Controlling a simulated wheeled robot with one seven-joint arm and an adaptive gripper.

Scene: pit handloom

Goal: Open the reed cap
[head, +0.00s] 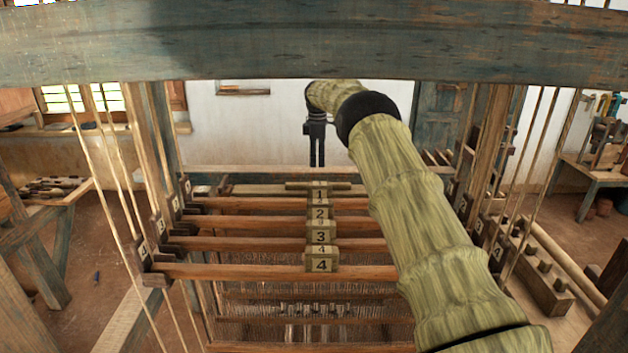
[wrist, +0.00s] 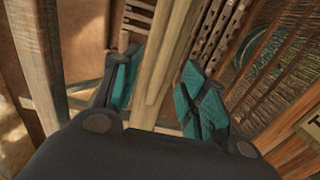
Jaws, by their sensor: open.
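My gripper (head: 317,160) hangs pointing down behind the row of numbered shafts in the head view. In the wrist view my gripper (wrist: 158,88) is open, its two teal-padded fingers apart. A pale wooden bar (wrist: 172,60), likely the reed cap, runs lengthwise through the gap between the fingers. I cannot tell how far below the fingertips it lies, or whether they touch it. In the head view a pale bar (head: 255,189), perhaps the same one, lies across the loom just behind shaft 1. The reed itself I cannot make out clearly.
Wooden shafts with number blocks, such as block 4 (head: 320,263), cross the loom in front of my gripper. A thick beam (head: 300,45) spans the top. Cords hang at both sides. A slatted wooden part (wrist: 215,35) lies beside the bar. A workbench (head: 590,170) stands right.

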